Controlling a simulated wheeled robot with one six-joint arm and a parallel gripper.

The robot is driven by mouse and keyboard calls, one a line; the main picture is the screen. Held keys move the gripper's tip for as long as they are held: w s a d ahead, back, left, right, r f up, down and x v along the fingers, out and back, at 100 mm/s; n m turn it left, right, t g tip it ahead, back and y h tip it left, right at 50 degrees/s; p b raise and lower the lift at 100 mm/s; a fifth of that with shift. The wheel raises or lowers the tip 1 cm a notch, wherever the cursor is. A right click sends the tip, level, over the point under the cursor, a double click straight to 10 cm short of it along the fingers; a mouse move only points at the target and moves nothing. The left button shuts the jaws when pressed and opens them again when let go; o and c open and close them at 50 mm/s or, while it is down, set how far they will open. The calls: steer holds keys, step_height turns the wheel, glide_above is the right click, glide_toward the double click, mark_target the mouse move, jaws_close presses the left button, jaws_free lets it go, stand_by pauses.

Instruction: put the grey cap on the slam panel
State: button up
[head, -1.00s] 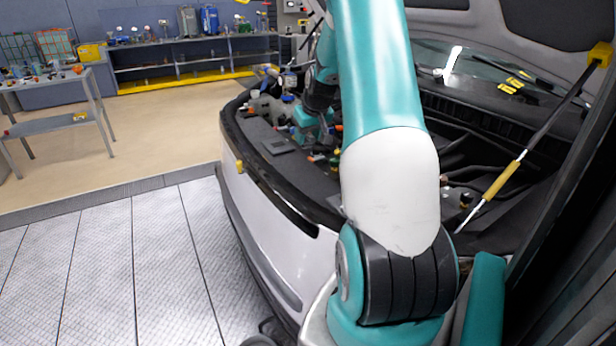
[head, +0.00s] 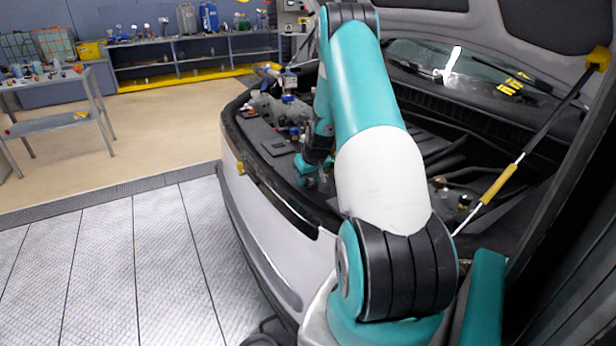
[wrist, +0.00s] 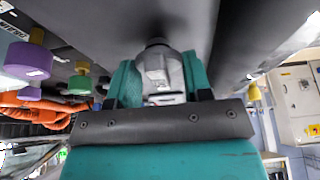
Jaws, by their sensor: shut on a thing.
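My gripper (head: 306,178) is low over the front of the car's engine bay in the head view, partly hidden by my arm. In the wrist view my gripper (wrist: 160,82) has its two teal fingers shut on the grey cap (wrist: 162,72). The cap sits upright between the fingertips, close to a dark surface; I cannot tell whether it touches. The slam panel (head: 258,132) is the dark strip along the front of the bay in the head view. The cap is not distinguishable in the head view.
The wrist view shows a purple knob (wrist: 28,60), a yellow-green knob (wrist: 79,84) and orange hoses (wrist: 35,107) at left. A yellow-sleeved strut (head: 499,185) stands right of my arm. A steel cart (head: 55,110) and a workbench (head: 195,60) are far back.

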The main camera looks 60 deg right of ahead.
steer(key=shift+f, duration=0.1)
steer(key=o, duration=0.8)
